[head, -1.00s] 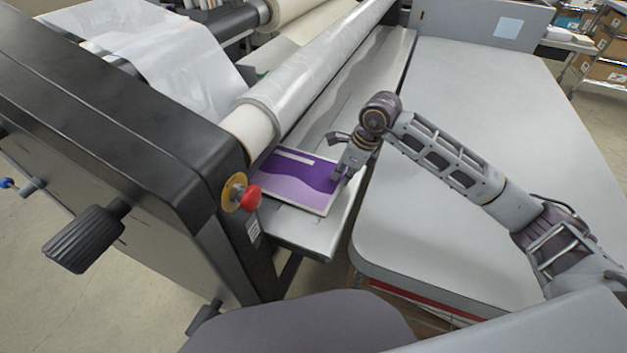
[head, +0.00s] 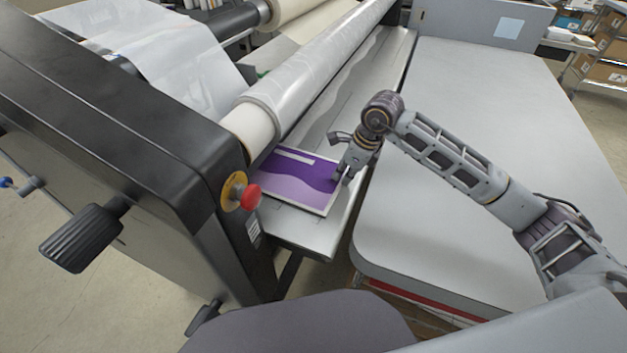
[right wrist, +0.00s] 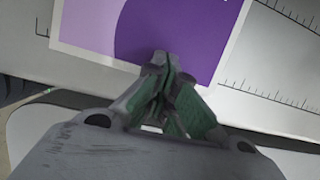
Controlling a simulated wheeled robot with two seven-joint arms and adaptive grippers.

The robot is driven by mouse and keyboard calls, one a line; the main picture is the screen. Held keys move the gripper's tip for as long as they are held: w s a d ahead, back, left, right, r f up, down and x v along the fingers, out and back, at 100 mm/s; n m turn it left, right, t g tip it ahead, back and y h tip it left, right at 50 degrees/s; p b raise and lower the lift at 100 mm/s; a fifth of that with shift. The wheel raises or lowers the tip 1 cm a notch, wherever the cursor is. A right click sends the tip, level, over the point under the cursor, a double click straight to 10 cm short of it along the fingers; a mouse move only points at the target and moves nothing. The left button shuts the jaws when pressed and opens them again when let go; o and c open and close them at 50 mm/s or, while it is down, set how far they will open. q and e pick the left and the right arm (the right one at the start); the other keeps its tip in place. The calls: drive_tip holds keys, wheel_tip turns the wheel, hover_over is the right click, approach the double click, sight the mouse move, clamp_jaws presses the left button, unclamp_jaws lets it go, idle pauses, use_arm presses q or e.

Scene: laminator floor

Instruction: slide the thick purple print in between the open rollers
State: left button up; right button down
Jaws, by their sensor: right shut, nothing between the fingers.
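The thick purple print (head: 301,183) lies flat on the laminator's metal feed table (head: 306,231). Its far left edge is up by the clear-film roller (head: 258,118); whether that edge is between the rollers is hidden. My right gripper (head: 341,176) is at the print's right edge. In the right wrist view the gripper (right wrist: 167,60) is shut with nothing between its fingers, its tips at the edge of the purple print (right wrist: 195,35). My left gripper is out of view.
A red emergency button (head: 250,197) sits on the black laminator end housing (head: 130,130). A large grey table (head: 480,120) stands to the right, with a gap beside the feed table. Ruler marks (right wrist: 275,95) run along the feed table.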

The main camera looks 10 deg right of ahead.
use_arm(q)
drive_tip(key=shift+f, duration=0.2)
use_arm(e)
drive_tip(key=shift+s+a+f, duration=0.1)
drive_tip(key=shift+s+a, duration=0.05)
drive_tip(key=shift+s, duration=0.2)
idle(0.4)
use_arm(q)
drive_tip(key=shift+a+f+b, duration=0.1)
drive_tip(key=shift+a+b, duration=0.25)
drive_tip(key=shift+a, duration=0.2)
use_arm(e)
drive_tip(key=shift+a, duration=0.1)
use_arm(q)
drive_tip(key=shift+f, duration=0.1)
use_arm(e)
drive_tip(key=shift+w+a, duration=0.1)
drive_tip(key=shift+w, duration=0.05)
